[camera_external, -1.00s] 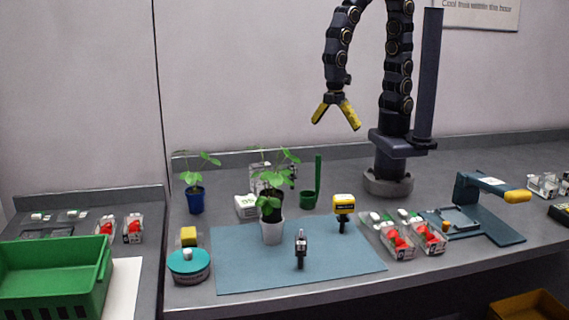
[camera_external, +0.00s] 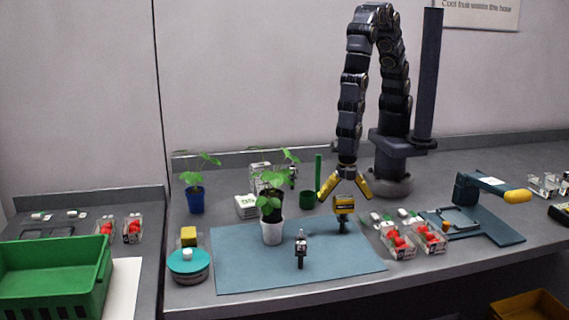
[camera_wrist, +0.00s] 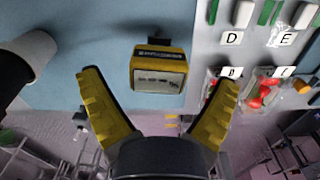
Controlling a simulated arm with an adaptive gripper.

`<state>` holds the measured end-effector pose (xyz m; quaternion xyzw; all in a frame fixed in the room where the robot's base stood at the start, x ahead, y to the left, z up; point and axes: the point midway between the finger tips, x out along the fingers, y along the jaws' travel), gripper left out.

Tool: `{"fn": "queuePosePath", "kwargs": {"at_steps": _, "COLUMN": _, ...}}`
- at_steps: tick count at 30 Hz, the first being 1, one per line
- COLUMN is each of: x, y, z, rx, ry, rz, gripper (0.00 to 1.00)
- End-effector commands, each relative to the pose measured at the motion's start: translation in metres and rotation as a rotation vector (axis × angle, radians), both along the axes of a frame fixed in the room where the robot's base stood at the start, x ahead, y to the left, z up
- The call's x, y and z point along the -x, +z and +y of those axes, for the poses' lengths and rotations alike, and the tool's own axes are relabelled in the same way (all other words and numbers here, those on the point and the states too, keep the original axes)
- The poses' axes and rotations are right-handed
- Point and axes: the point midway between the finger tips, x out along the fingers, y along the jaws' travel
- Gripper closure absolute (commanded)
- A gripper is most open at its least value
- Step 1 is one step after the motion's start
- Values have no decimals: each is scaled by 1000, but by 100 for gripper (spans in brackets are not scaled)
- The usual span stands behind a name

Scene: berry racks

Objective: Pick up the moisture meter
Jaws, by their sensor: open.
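The moisture meter (camera_external: 344,205) appears to be the small yellow device with a dark lower part, standing on the right part of the blue mat (camera_external: 240,270). In the wrist view the meter (camera_wrist: 159,70) shows a yellow case with a pale face and a dark label, between my two fingers. My gripper (camera_external: 345,194) is open, with yellow fingers pointing down just above and around the meter's top. In the wrist view my gripper (camera_wrist: 162,78) has a clear gap on both sides of the meter. It grips nothing.
A potted plant in a white pot (camera_external: 272,233) and a small dark device (camera_external: 301,250) stand on the mat to the left. Clear boxes of red berries (camera_external: 398,243) lie close on the right. A green cup (camera_external: 308,199) stands just behind. A blue stand (camera_external: 478,210) is farther right.

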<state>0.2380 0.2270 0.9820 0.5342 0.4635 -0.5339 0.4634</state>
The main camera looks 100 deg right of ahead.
Motion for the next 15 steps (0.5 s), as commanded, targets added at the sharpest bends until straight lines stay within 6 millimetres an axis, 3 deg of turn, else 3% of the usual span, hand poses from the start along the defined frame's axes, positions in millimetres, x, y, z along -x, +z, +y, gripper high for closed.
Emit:
{"fn": "queuePosePath", "kwargs": {"at_steps": 6, "x": -1, "y": -28, "z": -3, "rx": 3, "ry": -1, "rz": 2, "gripper": 9}}
{"fn": "queuePosePath", "kwargs": {"at_steps": 13, "x": -2, "y": -29, "z": -2, "rx": 0, "ry": -2, "rz": 0, "gripper": 9}}
{"fn": "queuePosePath", "kwargs": {"at_steps": 15, "x": -1, "y": -29, "z": -2, "rx": 0, "ry": -2, "rz": 0, "gripper": 37}}
